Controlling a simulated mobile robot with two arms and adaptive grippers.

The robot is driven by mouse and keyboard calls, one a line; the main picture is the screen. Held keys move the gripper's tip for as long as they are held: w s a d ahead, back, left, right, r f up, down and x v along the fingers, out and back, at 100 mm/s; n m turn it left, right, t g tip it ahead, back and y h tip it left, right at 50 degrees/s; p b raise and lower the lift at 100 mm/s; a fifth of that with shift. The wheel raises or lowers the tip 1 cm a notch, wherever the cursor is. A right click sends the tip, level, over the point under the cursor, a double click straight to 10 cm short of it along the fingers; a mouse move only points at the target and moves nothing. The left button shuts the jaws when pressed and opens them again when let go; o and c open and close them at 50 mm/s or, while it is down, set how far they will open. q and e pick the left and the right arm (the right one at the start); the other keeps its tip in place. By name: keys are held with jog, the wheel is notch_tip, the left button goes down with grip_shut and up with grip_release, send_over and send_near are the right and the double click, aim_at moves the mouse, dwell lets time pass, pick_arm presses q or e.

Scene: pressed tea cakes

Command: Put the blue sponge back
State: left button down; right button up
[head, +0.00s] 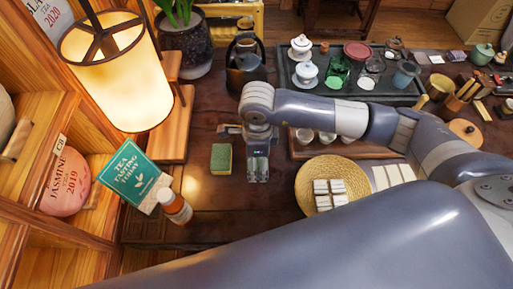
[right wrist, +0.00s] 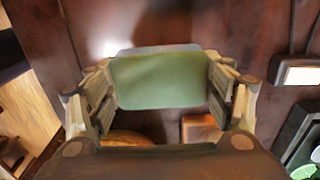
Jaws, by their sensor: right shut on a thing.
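My right gripper (head: 258,178) points down over the dark table, just right of a green-topped sponge with a yellowish edge (head: 221,159) that lies on the table. In the right wrist view my right gripper (right wrist: 160,85) is shut on a sponge with a green face and a pale bluish far edge, which I take for the blue sponge (right wrist: 160,80). In the head view the fingers mostly hide it. I cannot tell its height above the table. My left gripper is not in view.
A lit lamp (head: 116,65), a green sign (head: 133,177) and a small bottle (head: 175,206) stand at the left. A round woven tray (head: 308,175) with white pieces lies right of the gripper. A black kettle (head: 246,66) and a tea tray (head: 380,93) are behind.

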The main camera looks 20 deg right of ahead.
jog(key=w, duration=0.2)
jog(key=w+d, duration=0.1)
jog(key=w, duration=0.1)
jog(key=shift+w+f+p, duration=0.15)
jog(key=shift+p, duration=0.2)
notch_tip(320, 180, down, 3)
jog(key=shift+r+p, duration=0.1)
jog(key=shift+p, duration=0.5)
jog(key=shift+f, duration=0.3)
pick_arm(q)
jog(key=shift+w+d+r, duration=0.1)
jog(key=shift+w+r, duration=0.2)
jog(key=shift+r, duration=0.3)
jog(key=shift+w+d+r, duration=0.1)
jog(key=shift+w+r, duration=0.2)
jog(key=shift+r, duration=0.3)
pick_arm(e)
jog(key=shift+f, duration=0.1)
jog(key=shift+f, duration=0.2)
jog(key=o, duration=0.9)
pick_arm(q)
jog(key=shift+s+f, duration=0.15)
pick_arm(e)
jog(key=shift+o, duration=0.2)
jog(key=shift+r, duration=0.15)
